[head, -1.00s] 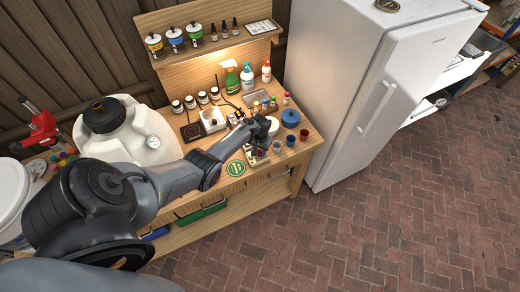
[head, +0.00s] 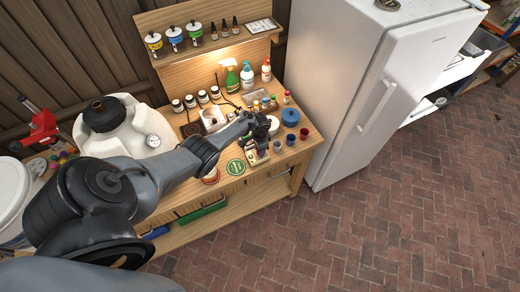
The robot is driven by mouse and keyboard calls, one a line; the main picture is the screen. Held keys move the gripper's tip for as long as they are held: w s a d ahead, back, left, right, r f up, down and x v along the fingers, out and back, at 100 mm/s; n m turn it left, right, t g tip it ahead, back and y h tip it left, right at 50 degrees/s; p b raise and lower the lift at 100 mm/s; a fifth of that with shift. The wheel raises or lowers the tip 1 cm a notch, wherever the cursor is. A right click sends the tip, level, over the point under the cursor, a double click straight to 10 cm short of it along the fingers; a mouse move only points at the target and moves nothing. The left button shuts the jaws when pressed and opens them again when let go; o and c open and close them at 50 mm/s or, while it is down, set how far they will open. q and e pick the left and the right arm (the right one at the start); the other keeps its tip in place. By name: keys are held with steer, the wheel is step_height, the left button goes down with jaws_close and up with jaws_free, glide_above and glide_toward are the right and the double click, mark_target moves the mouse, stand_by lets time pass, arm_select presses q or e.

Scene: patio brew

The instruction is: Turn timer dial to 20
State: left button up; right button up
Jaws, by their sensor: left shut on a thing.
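My left gripper (head: 258,148) reaches over the wooden bench (head: 232,190) from the left and points down at its front right part. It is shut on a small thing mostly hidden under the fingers. A small cream-coloured block (head: 254,158) shows just beneath and in front of the fingers; this may be the timer. The dial and its numbers are hidden or too small to read. My right gripper is not in view.
A green round coaster (head: 235,167) lies just left of the gripper. Spray bottles (head: 247,74) stand behind. A white fridge (head: 345,100) borders the bench.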

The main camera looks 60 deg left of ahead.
arm_select(q)
steer(key=shift+m, duration=0.3)
steer(key=o, duration=0.8)
steer(key=shift+c, duration=0.2)
steer(key=shift+r, duration=0.1)
step_height(320, 180, up, 9)
steer(key=p, duration=0.4)
steer(key=shift+r, duration=0.8)
